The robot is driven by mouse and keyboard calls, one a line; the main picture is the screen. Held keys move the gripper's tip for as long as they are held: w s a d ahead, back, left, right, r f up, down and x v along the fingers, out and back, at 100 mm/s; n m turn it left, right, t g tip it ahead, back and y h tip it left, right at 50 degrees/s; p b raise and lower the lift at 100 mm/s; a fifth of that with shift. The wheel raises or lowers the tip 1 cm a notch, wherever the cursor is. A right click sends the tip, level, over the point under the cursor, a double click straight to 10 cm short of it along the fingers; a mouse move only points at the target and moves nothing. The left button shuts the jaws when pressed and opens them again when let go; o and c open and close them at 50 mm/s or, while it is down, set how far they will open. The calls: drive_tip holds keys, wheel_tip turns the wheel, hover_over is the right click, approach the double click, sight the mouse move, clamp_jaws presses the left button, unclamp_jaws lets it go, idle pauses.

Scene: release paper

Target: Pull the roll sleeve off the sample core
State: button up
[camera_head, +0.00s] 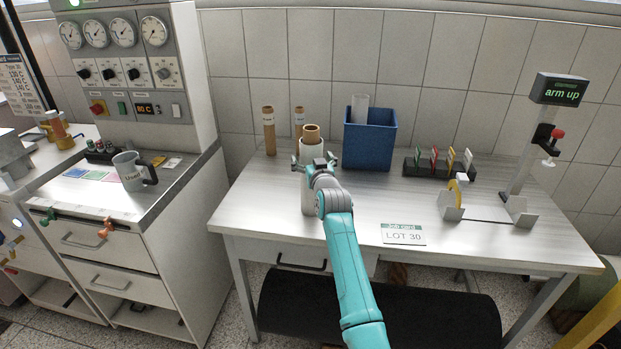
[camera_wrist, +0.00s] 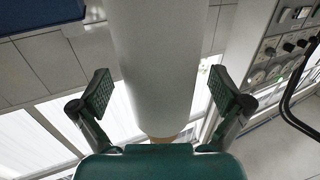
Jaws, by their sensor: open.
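The white roll sleeve (camera_head: 308,200) stands upright on the table around the sample core, whose brown top (camera_head: 311,131) sticks out above it. In the wrist view the white sleeve (camera_wrist: 155,65) fills the middle, with a bit of brown core (camera_wrist: 163,139) at its lower end. My gripper (camera_head: 315,162) is open at the upper part of the sleeve. Its two pads (camera_wrist: 162,92) stand on either side of the sleeve, with a visible gap on each side. My arm and gripper hide part of the sleeve in the head view.
Two brown cores (camera_head: 269,131) (camera_head: 299,121) stand behind at the left. A blue bin (camera_head: 368,145) holding a white tube (camera_head: 359,107) is close at the right. A card rack (camera_head: 440,168), cradle (camera_head: 452,212) and "arm up" display post (camera_head: 558,91) stand farther right. The front right tabletop is mostly clear.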

sight(313, 139)
drive_tip(key=c, duration=1.3)
drive_tip(key=shift+r, duration=0.15)
drive_tip(key=shift+s+r, duration=0.1)
drive_tip(key=shift+r, duration=3.25)
drive_tip(key=shift+r, duration=3.55)
